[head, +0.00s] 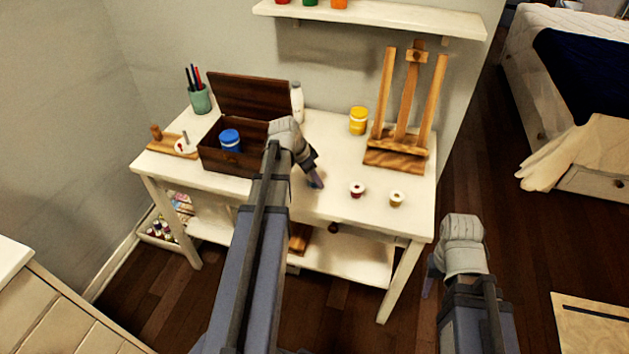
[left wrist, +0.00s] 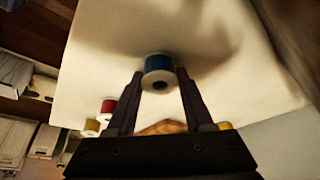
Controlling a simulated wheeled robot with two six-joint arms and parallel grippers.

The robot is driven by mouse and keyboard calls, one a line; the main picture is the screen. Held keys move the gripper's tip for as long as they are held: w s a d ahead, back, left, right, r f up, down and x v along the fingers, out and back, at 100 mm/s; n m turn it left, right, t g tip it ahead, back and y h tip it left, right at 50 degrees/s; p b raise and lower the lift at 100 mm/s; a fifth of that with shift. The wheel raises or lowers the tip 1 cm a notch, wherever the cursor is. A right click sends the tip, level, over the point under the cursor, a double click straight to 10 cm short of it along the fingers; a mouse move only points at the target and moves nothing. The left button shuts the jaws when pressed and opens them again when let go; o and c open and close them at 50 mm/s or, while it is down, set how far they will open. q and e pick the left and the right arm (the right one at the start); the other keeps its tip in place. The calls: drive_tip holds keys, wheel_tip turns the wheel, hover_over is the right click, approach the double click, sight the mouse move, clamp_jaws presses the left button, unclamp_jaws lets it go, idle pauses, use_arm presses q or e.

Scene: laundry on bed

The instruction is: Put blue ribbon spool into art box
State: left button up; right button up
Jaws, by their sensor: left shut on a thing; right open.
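The blue ribbon spool (left wrist: 159,68) is between the fingertips of my left gripper (left wrist: 157,82) in the left wrist view, and the fingers are shut on it. In the head view my left gripper (head: 316,182) points down at the white table, right of the art box; its own fingers mostly hide the spool there. I cannot tell whether the spool touches the tabletop. The art box (head: 218,160) is dark brown wood with its lid (head: 248,97) raised at the back. A blue jar (head: 230,140) stands inside it. My right gripper (head: 431,284) is open and empty, right of the table.
A red spool (head: 357,189) and a gold spool (head: 396,198) stand on the white table (head: 330,140). A white bottle (head: 297,102), a yellow jar (head: 358,121) and a wooden easel (head: 400,157) stand behind. A pen cup (head: 200,99) is left of the box.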

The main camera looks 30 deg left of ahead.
use_arm(q)
clamp_jaws()
drive_tip(key=shift+r, duration=0.15)
wheel_tip(320, 180, up, 10)
drive_tip(key=p, duration=1)
